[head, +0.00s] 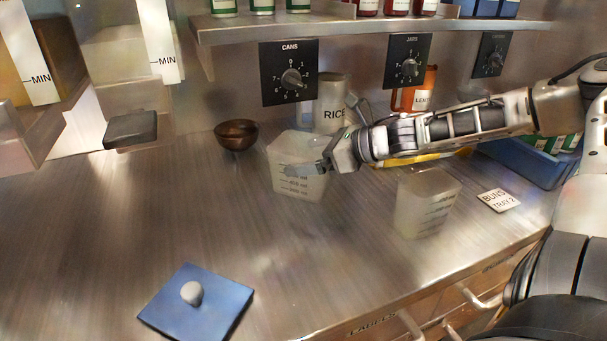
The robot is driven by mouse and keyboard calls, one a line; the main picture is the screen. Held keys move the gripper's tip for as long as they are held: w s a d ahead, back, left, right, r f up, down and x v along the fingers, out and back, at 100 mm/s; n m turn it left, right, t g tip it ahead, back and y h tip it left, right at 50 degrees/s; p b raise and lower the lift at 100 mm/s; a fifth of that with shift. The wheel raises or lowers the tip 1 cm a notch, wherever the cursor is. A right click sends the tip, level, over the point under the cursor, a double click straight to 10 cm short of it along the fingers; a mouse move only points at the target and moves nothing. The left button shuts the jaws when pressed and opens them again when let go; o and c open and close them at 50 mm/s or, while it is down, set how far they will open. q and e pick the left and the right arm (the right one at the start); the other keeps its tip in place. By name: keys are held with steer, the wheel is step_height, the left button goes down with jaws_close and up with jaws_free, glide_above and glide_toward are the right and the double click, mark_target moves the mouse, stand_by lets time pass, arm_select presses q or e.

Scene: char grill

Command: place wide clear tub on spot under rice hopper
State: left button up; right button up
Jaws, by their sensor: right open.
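A wide clear tub (293,188) with measuring marks stands upright on the steel counter, in the middle of the head view. My right gripper (303,169) reaches in from the right and is open at the tub's right and front side. One finger shows across the tub's near face; I cannot tell whether the jaws straddle its wall. Two hoppers with MIN strips hang at the upper left, the left one (62,62) brownish inside and the other (112,52) pale. No rice label is readable on either, and no marked spot is clear below them. My left gripper is out of view.
A second clear tub (427,208) stands right of the wide one. A brown bowl (237,135), a RICE canister (329,92) and a blue tray (528,168) stand farther back. A blue lid (190,316) lies in front. The counter's left middle is clear.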

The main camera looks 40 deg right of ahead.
steer(key=c, duration=0.8)
steer(key=shift+o, duration=0.2)
